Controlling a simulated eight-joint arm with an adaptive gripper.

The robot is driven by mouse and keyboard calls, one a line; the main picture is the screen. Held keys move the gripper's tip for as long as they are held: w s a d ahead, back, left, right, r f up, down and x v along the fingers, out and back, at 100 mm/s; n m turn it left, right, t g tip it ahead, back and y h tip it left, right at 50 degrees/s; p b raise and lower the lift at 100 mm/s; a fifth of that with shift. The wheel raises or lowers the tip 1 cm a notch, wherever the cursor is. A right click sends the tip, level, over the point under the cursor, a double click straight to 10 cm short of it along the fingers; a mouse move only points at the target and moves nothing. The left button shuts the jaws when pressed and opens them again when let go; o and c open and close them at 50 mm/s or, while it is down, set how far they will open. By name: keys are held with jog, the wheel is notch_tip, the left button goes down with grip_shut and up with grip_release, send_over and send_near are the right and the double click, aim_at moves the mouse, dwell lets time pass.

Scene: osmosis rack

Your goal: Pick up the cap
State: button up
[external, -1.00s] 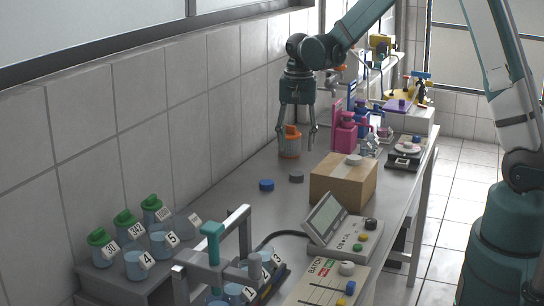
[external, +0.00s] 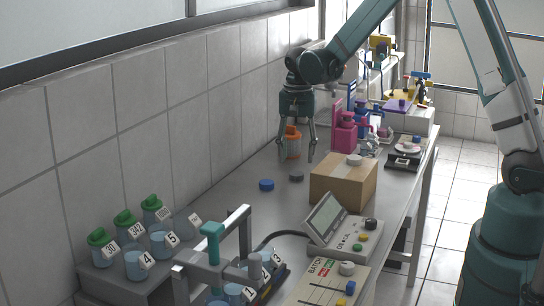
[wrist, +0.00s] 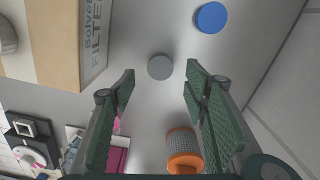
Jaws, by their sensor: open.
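A grey cap (external: 296,177) lies flat on the bench. A blue cap (external: 266,185) lies to its left. My gripper (external: 298,155) is open and empty above the bench, pointing down, behind the two caps in the external view. In the wrist view, the grey cap (wrist: 160,67) appears between the fingertips (wrist: 160,72), with space on both sides and no contact. The blue cap (wrist: 211,17) is farther up and right there. A white cap (external: 354,160) sits on the cardboard box.
The cardboard box (external: 343,187) stands right of the grey cap. An orange-topped jar (external: 293,141) stands behind my fingers, and it shows low in the wrist view (wrist: 183,148). Pink bottles (external: 345,133) stand farther back. The bench around the two loose caps is clear.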

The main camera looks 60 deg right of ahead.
aim_at(298, 174)
jog(key=shift+f, duration=0.3)
jog(key=shift+f, duration=0.1)
jog(key=shift+d+f, duration=0.1)
jog(key=shift+f, duration=2.4)
jog(key=shift+c, duration=0.2)
jog(key=c, duration=0.7)
